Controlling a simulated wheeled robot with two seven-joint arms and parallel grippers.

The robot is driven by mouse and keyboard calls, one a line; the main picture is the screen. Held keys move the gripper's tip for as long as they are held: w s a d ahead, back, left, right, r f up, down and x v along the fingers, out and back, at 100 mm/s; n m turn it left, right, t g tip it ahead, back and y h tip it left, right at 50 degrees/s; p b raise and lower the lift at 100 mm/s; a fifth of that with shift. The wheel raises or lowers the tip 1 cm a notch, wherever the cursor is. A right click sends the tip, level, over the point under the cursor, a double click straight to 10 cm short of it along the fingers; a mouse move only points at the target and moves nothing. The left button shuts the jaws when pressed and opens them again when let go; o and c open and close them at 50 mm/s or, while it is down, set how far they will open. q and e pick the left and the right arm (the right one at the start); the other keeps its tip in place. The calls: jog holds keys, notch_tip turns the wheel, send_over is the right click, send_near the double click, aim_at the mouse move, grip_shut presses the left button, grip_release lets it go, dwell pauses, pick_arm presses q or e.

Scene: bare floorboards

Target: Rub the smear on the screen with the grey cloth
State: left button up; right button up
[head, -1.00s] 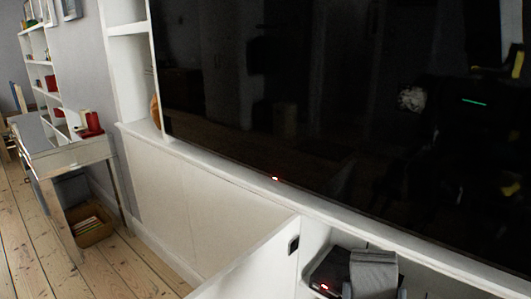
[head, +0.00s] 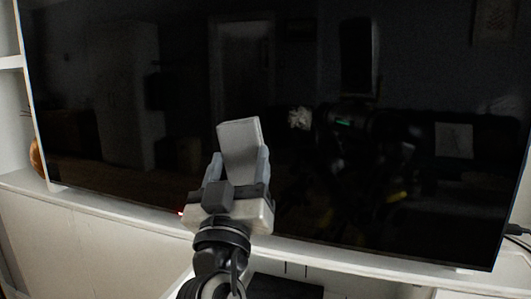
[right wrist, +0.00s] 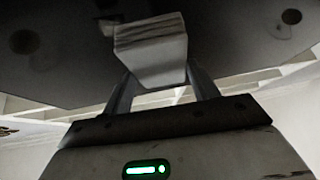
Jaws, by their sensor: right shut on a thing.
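The screen (head: 270,60) is a large, dark, glossy television panel filling most of the head view. A pale, whitish blotch (head: 299,118), which looks like the smear, shows on it right of the cloth. My right gripper (head: 237,172) is shut on the grey cloth (head: 240,145), which stands up from the fingers in front of the lower screen. In the right wrist view the cloth (right wrist: 152,50) is between the fingers, close to a dark surface. Whether the cloth touches the screen I cannot tell. My left gripper is not in view.
A white cabinet ledge (head: 100,205) runs below the screen, with an open compartment holding a dark box (head: 285,287). A white shelf (head: 8,100) with an orange-brown object (head: 36,158) stands at the left. Dim room reflections cover the screen.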

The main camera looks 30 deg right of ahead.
jog(key=d+r+h, duration=0.1)
jog(key=d+r, duration=0.1)
jog(key=s+d+r+m+g+h, duration=0.1)
jog(key=d+r, duration=0.1)
jog(key=shift+s+d+g, duration=0.15)
jog(key=shift+g, duration=0.15)
pick_arm(q)
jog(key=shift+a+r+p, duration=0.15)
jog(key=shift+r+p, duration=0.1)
jog(key=shift+p, duration=0.45)
pick_arm(e)
jog(key=shift+w+d, duration=0.95)
jog(key=shift+d, duration=0.25)
jog(key=shift+w+d, duration=0.9)
jog(key=shift+d, duration=0.3)
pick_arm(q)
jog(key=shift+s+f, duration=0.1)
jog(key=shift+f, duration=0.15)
pick_arm(e)
jog(key=shift+w+d, duration=0.55)
jog(key=shift+d, duration=0.1)
